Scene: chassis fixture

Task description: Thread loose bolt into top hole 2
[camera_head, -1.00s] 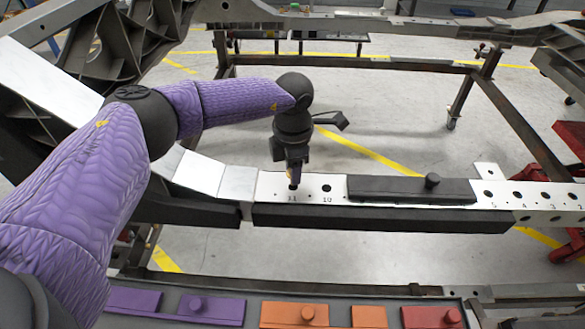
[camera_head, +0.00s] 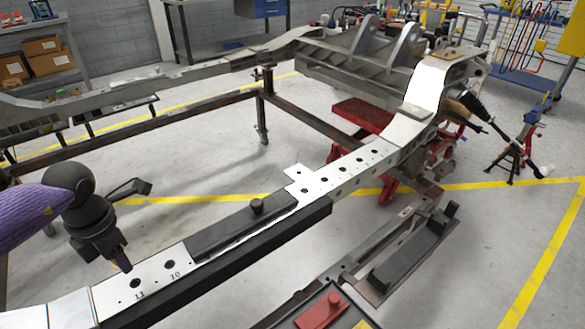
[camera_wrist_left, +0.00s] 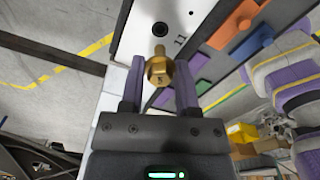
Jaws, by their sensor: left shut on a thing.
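A brass-coloured bolt (camera_wrist_left: 158,72) with a hex head shows between the purple fingers of my left gripper (camera_wrist_left: 160,88), which is shut on it. In the head view my left gripper (camera_head: 122,266) hangs just above the white rail near the hole marked 11 (camera_head: 135,283); the bolt cannot be made out there. Hole 11 (camera_wrist_left: 161,29) looks dark and open in the wrist view, beyond the bolt. Further along the rail (camera_head: 332,183) is a row of top holes; their numbers are too small to read. Hole 2 (camera_head: 358,161) appears to be toward its far end. My right gripper is out of view.
A dark bar with a knob (camera_head: 240,225) lies on the rail between hole 10 (camera_head: 170,264) and the far holes. A red knobbed block (camera_head: 322,310) sits in a tray at the front. Red stands are beyond the rail. The space above the rail is free.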

